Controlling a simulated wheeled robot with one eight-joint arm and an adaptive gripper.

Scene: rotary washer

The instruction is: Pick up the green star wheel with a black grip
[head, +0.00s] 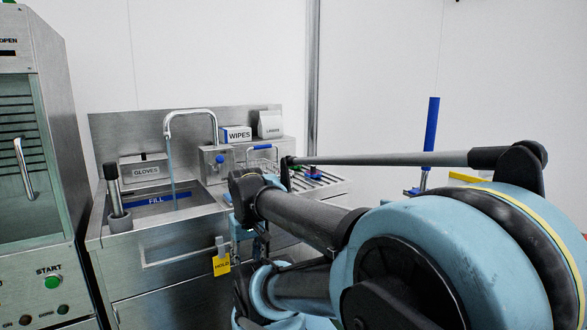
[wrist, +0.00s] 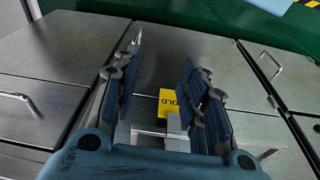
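My gripper (wrist: 160,75) is open and empty in the wrist view, its two blue-padded fingers spread apart. It faces steel cabinet fronts, with a yellow hold tag (wrist: 168,102) showing between the fingers. In the head view my arm hides much of the gripper. A small green piece (head: 295,167) shows at the far left of the slatted rack, partly behind my arm. I cannot tell whether it is the green star wheel, and no black grip is clear on it. A blue and dark part (head: 313,175) lies on the rack to its right.
The slatted rack (head: 335,183) lies right of the sink. The sink has a running tap (head: 190,113) and a dark upright handle in a grey holder (head: 116,190). A glass-fronted cabinet (head: 35,150) is at left.

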